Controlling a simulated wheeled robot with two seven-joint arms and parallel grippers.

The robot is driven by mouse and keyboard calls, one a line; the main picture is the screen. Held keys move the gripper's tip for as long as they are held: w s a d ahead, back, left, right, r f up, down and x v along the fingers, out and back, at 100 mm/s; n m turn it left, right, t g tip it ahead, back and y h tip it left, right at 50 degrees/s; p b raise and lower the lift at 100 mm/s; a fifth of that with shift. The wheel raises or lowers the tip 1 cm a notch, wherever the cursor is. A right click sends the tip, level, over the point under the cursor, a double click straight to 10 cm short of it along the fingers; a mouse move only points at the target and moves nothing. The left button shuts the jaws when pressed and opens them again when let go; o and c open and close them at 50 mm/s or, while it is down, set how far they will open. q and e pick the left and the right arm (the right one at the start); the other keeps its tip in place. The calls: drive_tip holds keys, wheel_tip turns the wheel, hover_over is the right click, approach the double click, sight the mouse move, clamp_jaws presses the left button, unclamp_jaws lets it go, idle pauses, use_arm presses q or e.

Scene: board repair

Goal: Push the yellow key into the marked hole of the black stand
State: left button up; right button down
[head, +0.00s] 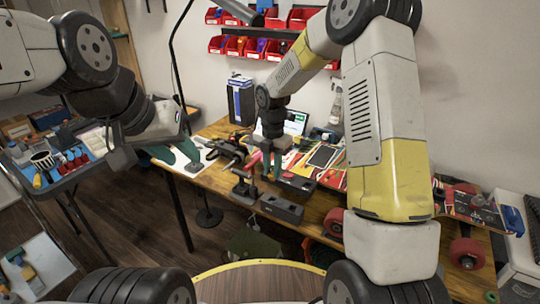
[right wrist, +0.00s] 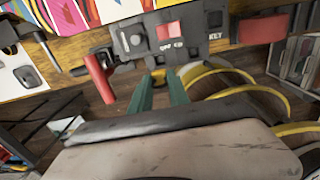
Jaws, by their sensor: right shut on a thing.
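The black stand (right wrist: 190,52) shows at the top of the right wrist view, with a red square on its face and white lettering that includes "KEY". A dark square spot by that lettering may be the marked hole; I cannot be sure. My right gripper (head: 272,165) is over the table's front part; in the right wrist view its green fingers (right wrist: 163,85) point at the stand's lower edge. A small yellow piece, apparently the yellow key (right wrist: 187,72), shows at the fingertips, mostly hidden. My left gripper (head: 176,152) is spread and empty, left of the table.
A red handle (right wrist: 100,77) stands left of the fingers in the right wrist view. A dark block (head: 282,207) sits at the table's front edge. Red bins (head: 270,46) hang on the wall.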

sight(273, 181)
drive_tip(key=shift+f, duration=3.1)
drive_tip(key=shift+f, duration=1.65)
idle(0.9)
drive_tip(key=c, duration=0.9)
unclamp_jaws()
drive_tip(key=shift+r, duration=0.45)
drive_tip(key=shift+r, duration=1.05)
